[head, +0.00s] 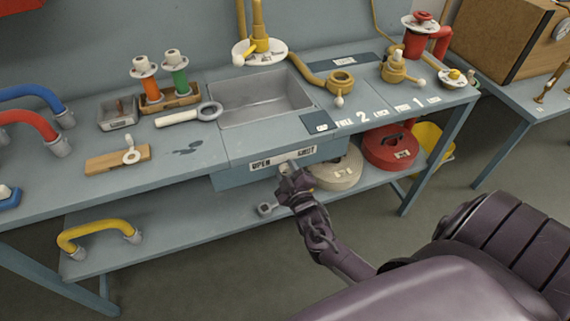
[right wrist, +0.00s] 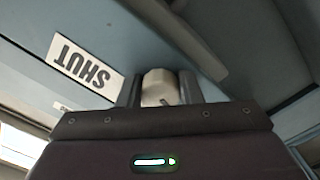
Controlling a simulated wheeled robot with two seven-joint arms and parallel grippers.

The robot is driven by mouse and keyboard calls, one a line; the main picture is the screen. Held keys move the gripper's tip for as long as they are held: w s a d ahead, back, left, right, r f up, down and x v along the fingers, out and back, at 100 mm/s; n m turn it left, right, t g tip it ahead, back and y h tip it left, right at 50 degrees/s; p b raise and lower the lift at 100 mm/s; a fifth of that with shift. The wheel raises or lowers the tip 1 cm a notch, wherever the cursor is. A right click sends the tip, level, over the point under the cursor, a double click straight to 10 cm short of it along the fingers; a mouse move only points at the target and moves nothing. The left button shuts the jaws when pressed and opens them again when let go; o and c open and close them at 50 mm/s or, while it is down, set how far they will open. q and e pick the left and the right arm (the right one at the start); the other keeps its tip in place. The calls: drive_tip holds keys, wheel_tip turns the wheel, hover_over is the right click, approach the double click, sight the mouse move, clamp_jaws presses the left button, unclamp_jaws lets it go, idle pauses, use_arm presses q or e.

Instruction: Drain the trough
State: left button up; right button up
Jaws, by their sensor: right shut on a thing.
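The grey trough (head: 262,100) is sunk into the bench top, and its visible floor looks bare. Under its front edge is a blue-grey panel (head: 232,180) with a white label strip reading OPEN (head: 262,163) on the left and SHUT on the right. My right gripper (head: 290,170) is at this panel, just below the SHUT end. In the right wrist view its two fingers (right wrist: 159,90) are shut on a pale round knob (right wrist: 158,86), beside the upside-down SHUT label (right wrist: 85,66). The gripper hides most of the knob in the head view. My left gripper is not in view.
A yellow spout (head: 260,25) stands behind the trough. A white-handled ring tool (head: 190,115) lies left of it. Brass valves (head: 342,80) stand to its right. A cream disc (head: 338,170) and a red one (head: 388,150) sit on the lower shelf.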

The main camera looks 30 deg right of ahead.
sight(288, 173)
drive_tip(key=shift+n+p, duration=0.35)
drive_tip(key=shift+n, duration=0.75)
drive_tip(key=o, duration=1)
drive_tip(key=shift+s, duration=0.1)
drive_tip(key=v, duration=0.7)
drive_tip(key=shift+s+a, duration=0.1)
drive_tip(key=shift+s, duration=0.2)
drive_tip(key=shift+f, duration=0.15)
